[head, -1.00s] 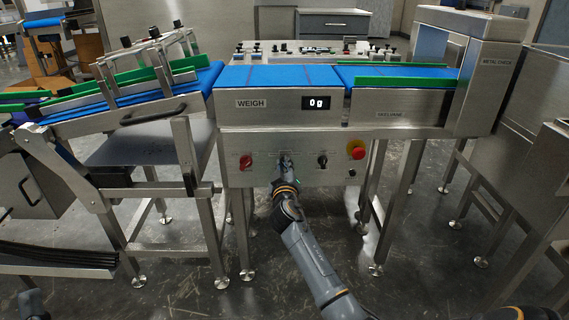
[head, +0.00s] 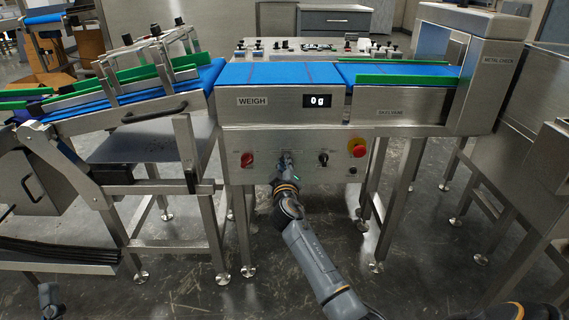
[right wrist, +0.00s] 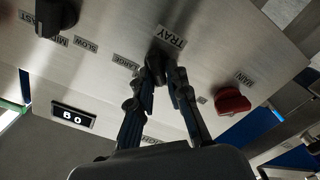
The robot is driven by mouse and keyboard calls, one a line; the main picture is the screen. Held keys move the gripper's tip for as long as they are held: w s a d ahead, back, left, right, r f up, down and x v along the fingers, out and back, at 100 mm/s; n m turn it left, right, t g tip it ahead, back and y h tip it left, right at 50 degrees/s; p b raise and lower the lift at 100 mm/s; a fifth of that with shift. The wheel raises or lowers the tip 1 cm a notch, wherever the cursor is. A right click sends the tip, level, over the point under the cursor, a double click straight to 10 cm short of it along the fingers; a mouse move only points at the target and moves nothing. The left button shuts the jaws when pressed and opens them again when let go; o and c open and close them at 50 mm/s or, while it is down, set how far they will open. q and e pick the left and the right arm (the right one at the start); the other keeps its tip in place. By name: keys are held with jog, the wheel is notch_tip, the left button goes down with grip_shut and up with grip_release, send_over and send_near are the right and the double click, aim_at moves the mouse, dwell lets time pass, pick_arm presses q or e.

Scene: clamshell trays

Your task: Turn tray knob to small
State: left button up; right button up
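The tray knob (right wrist: 158,50) is a small dark knob on the steel front panel, beside a TRAY label (right wrist: 172,37) and a LARGE label (right wrist: 126,62). My right gripper (right wrist: 166,72) reaches it, with its two fingers apart and their tips at either side of the knob. Whether they press on it is unclear. The fingers hide much of the knob, and its pointing direction cannot be read. In the head view my right gripper (head: 286,170) covers the knob. A dark part of my left gripper (head: 48,295) shows low at the left; its fingers are not clear.
A red main knob (head: 247,159), a black speed knob (head: 323,159) and a red emergency button (head: 357,148) flank the tray knob. The blue weigh belt (head: 270,73) above is empty.

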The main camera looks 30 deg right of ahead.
jog(key=shift+o, duration=1.2)
jog(key=shift+s, duration=0.1)
jog(key=v, duration=1.2)
